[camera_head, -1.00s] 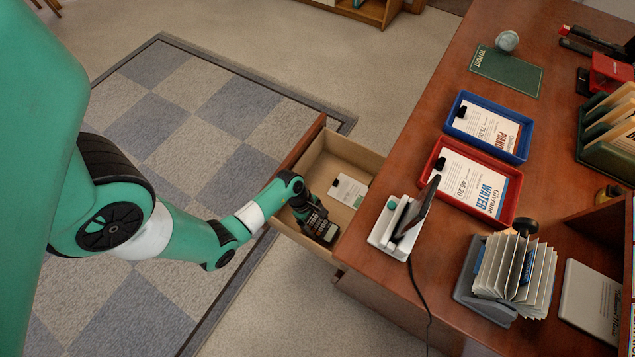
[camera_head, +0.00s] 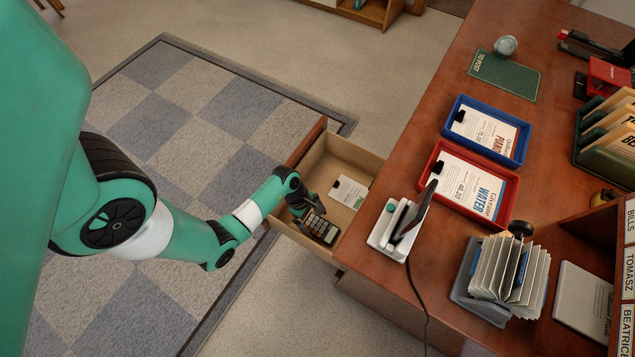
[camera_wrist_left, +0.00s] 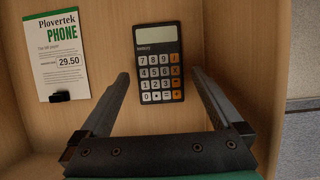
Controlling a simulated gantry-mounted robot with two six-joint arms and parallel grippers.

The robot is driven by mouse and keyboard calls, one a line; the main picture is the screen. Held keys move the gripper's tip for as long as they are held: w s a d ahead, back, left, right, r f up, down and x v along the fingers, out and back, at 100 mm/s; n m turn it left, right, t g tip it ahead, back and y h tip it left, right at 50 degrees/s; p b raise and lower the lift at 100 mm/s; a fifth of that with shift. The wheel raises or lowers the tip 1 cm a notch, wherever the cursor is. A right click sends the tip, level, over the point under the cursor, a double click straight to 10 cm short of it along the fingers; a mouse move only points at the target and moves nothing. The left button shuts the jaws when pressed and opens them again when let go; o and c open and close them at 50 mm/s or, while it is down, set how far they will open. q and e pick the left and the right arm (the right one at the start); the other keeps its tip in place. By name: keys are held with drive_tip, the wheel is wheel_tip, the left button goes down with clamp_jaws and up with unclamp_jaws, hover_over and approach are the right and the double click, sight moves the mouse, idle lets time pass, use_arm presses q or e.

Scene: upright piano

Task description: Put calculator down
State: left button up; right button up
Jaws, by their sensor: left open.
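The dark calculator (camera_head: 321,229) with white and orange keys lies in the open desk drawer (camera_head: 349,151), near its front end. In the left wrist view the calculator (camera_wrist_left: 159,64) lies face up on the wooden drawer floor, its display away from me. My left gripper (camera_head: 304,209) is over the drawer beside the calculator. In the left wrist view the left gripper (camera_wrist_left: 160,80) is open, with one finger on each side of the calculator's lower part and a visible gap at each side. My right gripper is not in view.
A Plovertek phone bill (camera_wrist_left: 60,55) with a black clip lies in the drawer left of the calculator. On the desk are a card terminal-like device (camera_head: 398,228), a red tray (camera_head: 435,157), a blue tray (camera_head: 452,107) and a card file (camera_head: 463,290).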

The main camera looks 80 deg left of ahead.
use_arm(q)
drive_tip(key=p+v, duration=0.4)
drive_tip(key=v, duration=0.4)
drive_tip(key=shift+r, duration=0.4)
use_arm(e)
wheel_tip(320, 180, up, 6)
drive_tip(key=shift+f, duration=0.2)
use_arm(q)
drive_tip(key=shift+s+a, duration=0.1)
drive_tip(key=shift+s, duration=0.05)
